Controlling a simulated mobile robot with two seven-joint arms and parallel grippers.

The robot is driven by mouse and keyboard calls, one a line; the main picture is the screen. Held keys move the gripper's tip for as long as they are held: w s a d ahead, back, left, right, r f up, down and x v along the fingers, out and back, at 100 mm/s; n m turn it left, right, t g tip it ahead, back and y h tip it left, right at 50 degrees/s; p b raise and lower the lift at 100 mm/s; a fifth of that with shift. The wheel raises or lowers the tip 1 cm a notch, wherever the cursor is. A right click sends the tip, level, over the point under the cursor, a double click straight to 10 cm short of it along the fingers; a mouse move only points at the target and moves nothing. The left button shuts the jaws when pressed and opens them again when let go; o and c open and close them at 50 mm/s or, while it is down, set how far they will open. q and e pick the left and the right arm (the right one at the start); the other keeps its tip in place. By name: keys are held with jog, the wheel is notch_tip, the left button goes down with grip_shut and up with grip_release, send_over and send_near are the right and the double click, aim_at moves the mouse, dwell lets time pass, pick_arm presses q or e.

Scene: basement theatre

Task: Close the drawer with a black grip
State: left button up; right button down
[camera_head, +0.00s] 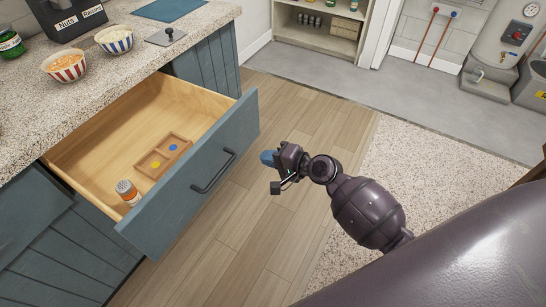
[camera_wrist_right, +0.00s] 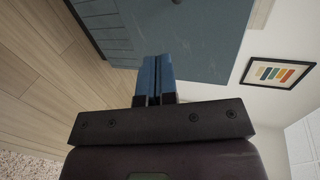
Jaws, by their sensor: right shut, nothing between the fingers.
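The drawer (camera_head: 190,187) is pulled open, with a blue-grey front and a black grip (camera_head: 214,172) on its outer face. My left gripper is not in view.
The speckled counter (camera_head: 110,75) above the drawer holds two striped bowls (camera_head: 64,66) and a black box (camera_head: 68,16). The wooden floor (camera_head: 235,235) in front of the drawer is clear. Shelves (camera_head: 322,25) stand at the back.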

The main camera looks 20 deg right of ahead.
aim_at(232, 147)
jog(key=x, duration=0.8)
jog(key=shift+w+a+r+b, duration=0.2)
jog(key=shift+b, duration=0.2)
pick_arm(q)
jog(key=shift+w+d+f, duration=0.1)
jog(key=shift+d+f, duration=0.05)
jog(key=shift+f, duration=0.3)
pick_arm(e)
jog(key=shift+w+a, duration=0.4)
jog(key=shift+w, duration=0.2)
